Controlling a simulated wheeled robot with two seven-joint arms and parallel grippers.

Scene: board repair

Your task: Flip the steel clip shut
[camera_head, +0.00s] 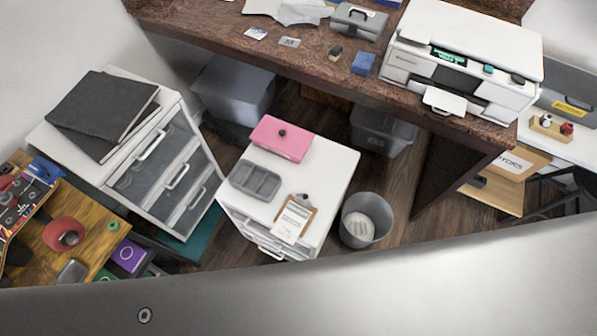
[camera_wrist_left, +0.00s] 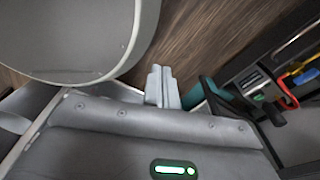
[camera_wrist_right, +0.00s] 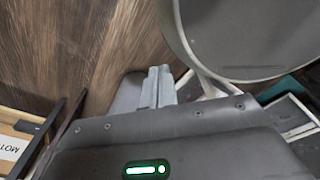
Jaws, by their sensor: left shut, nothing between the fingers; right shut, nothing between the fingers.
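I cannot pick out the steel clip for certain. A brown clipboard (camera_head: 311,221) with white paper and a small metal clip (camera_head: 303,197) at its top lies on the white drawer unit in the middle. Whether that clip is open or shut is too small to tell. A green board-like piece (camera_head: 449,57) sits in the front of the white printer. My left gripper (camera_wrist_left: 162,88) is shut and empty above the floor in the left wrist view. My right gripper (camera_wrist_right: 158,88) is shut and empty above the floor in the right wrist view. The head view shows neither gripper.
The white drawer unit (camera_head: 340,177) also bears a pink box (camera_head: 283,138) and a grey tray (camera_head: 255,180). A round bin (camera_head: 366,220) stands beside it. A brown desk (camera_head: 300,65) bears the printer (camera_head: 475,25). A wooden table (camera_head: 90,215) holds a skateboard (camera_head: 22,207) at left.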

